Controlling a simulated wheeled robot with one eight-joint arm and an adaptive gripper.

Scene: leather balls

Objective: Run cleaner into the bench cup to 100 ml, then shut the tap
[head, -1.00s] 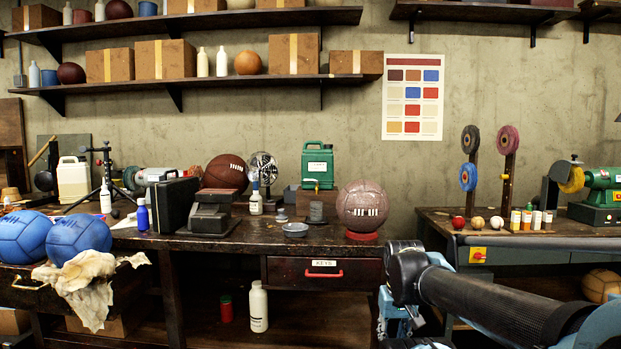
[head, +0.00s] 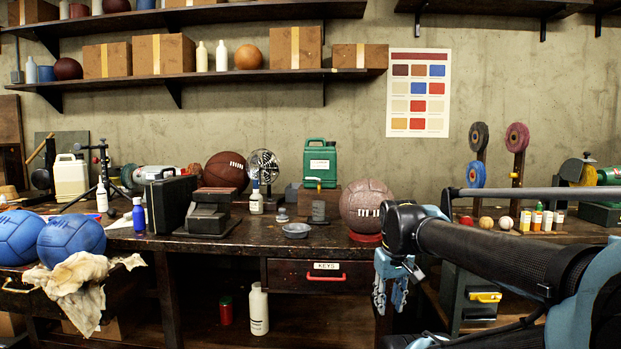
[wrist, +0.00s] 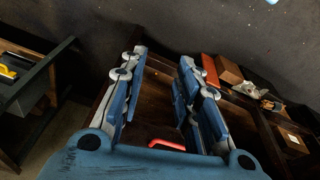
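A green canister (head: 320,163) labelled on its front stands on a raised wooden block at the back of the bench. My gripper (head: 392,285) hangs fingers down in front of the bench, right of the red-handled drawer and below the bench top. In the wrist view its two blue fingers (wrist: 162,95) are wide apart with nothing between them.
A brown ball (head: 367,207) on a red ring stands right of the cup, between it and my arm. A shallow grey dish (head: 295,230) lies front left of the cup. The drawer (head: 323,274) is shut. Another bench (head: 560,228) stands at the right.

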